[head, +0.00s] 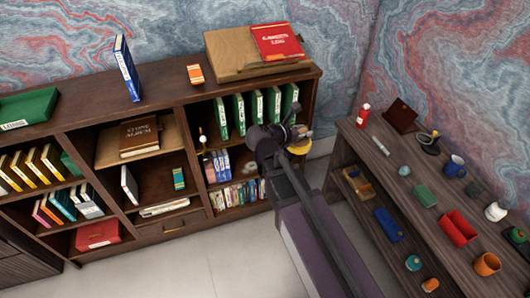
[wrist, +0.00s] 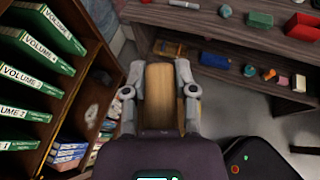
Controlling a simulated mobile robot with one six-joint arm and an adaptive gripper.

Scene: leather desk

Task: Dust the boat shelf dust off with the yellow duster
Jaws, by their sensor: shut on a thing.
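My gripper (head: 297,138) is in front of the right end of the bookcase in the head view. In the wrist view my gripper (wrist: 160,92) is shut on a tan, wood-coloured block, which I take to be the yellow duster (wrist: 160,98). A yellow part of the duster (head: 301,147) shows past the gripper in the head view. A pale grey patch, possibly the dust (wrist: 91,113), is on the bookcase's brown panel, left of the gripper and apart from it. I cannot make out a boat clearly.
The bookcase (head: 190,93) holds green volumes (head: 257,105) and small cases. A dark shelf unit (head: 350,128) stands to the right with cups, boxes and a red bottle (head: 363,115). Pale floor (head: 240,262) lies open in front.

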